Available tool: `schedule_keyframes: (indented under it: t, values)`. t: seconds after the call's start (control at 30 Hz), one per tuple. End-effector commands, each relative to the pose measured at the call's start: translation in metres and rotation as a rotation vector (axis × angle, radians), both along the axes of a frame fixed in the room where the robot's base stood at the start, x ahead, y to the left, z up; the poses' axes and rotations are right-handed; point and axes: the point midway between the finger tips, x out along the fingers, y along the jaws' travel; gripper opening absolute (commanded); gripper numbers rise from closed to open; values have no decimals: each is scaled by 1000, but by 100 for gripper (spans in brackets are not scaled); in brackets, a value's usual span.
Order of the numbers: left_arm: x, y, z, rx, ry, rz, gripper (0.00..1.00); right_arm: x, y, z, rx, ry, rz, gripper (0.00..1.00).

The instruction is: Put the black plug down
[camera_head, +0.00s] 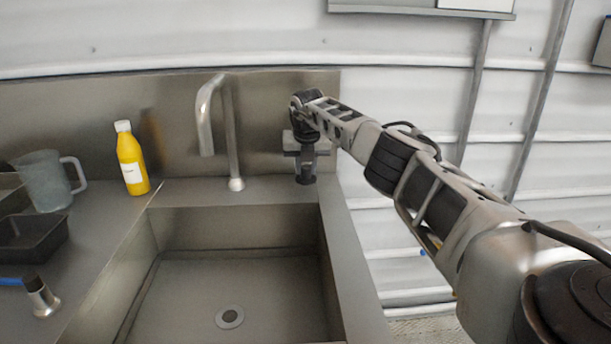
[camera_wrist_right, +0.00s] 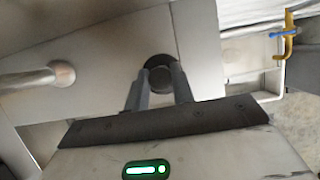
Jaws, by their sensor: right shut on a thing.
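The black plug (camera_head: 306,179) is at the back right corner of the sink's steel ledge, under my right gripper (camera_head: 306,166). My right gripper points down and is shut on the plug. In the right wrist view the dark round plug (camera_wrist_right: 158,62) shows at the tips of the two grey fingers (camera_wrist_right: 160,88), over the bare ledge. Whether the plug touches the ledge I cannot tell. My left gripper is not in view.
A curved tap (camera_head: 232,130) stands left of my right gripper. The empty sink (camera_head: 190,285) with its drain (camera_head: 230,317) lies in front. A yellow bottle (camera_head: 132,160), a clear jug (camera_head: 45,182) and a black tray (camera_head: 32,238) stand at the left.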

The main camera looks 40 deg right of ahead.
Motion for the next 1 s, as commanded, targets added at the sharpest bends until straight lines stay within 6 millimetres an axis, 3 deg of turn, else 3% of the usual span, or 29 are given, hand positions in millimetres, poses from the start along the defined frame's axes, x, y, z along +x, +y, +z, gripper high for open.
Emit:
schedule_keyframes:
  t: [0.2, 0.5, 0.53, 0.6, 1.0]
  values:
    - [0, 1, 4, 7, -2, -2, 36, 0, 1, -29, 1, 2, 1, 0]
    - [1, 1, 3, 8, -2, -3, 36, 0, 1, -31, 1, 1, 0, 0]
    - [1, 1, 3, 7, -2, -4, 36, 0, 1, -32, 1, 1, 0, 27]
    - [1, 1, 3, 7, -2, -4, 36, 0, 1, -31, 1, 1, 0, 46]
    - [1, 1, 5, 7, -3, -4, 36, -1, 1, -24, 0, -1, 0, 46]
